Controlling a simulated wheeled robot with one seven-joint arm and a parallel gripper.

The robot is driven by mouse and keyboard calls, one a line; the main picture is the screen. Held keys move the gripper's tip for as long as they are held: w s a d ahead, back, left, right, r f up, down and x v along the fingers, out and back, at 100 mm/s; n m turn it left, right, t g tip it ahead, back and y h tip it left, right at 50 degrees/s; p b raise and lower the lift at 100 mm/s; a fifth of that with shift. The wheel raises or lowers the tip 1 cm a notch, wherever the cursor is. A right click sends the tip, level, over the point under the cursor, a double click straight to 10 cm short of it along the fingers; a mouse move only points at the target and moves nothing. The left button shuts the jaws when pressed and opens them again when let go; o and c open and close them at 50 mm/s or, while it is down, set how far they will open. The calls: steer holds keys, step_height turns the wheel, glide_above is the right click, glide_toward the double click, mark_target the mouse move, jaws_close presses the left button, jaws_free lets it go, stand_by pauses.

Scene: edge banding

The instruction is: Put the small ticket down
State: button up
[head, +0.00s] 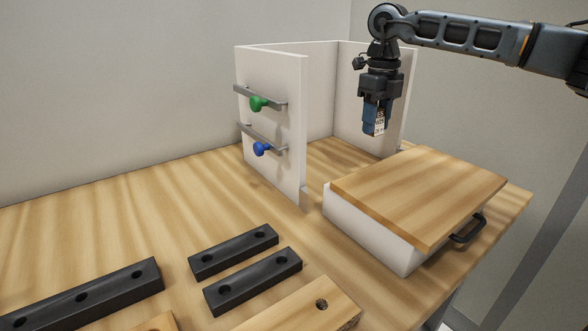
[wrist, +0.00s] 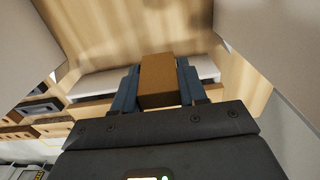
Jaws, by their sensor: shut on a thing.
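My gripper (head: 372,112) is shut on the small ticket (head: 379,122), which shows a white face with dark print between the blue fingers. In the wrist view, my gripper (wrist: 158,84) has a brown block-like side of the ticket (wrist: 159,78) between its fingers. The ticket is held in the air, in front of the open white cabinet's right wall and above the table. Its lower end appears clear of any surface.
The white cabinet (head: 272,130) has a green knob (head: 259,103) and a blue knob (head: 262,149) on its left panel. A wood-topped white box (head: 420,195) with a dark handle stands at right. Black drilled bars (head: 253,281) lie in front. Bare table (head: 130,225) lies left.

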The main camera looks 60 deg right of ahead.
steer(key=p, duration=0.1)
glide_above(342, 156)
step_height(342, 156, down, 7)
steer(key=shift+a, duration=0.15)
steer(key=shift+f, duration=2)
steer(key=shift+f, duration=0.15)
steer(key=o, duration=1)
step_height(342, 156, up, 12)
steer(key=shift+r, duration=0.2)
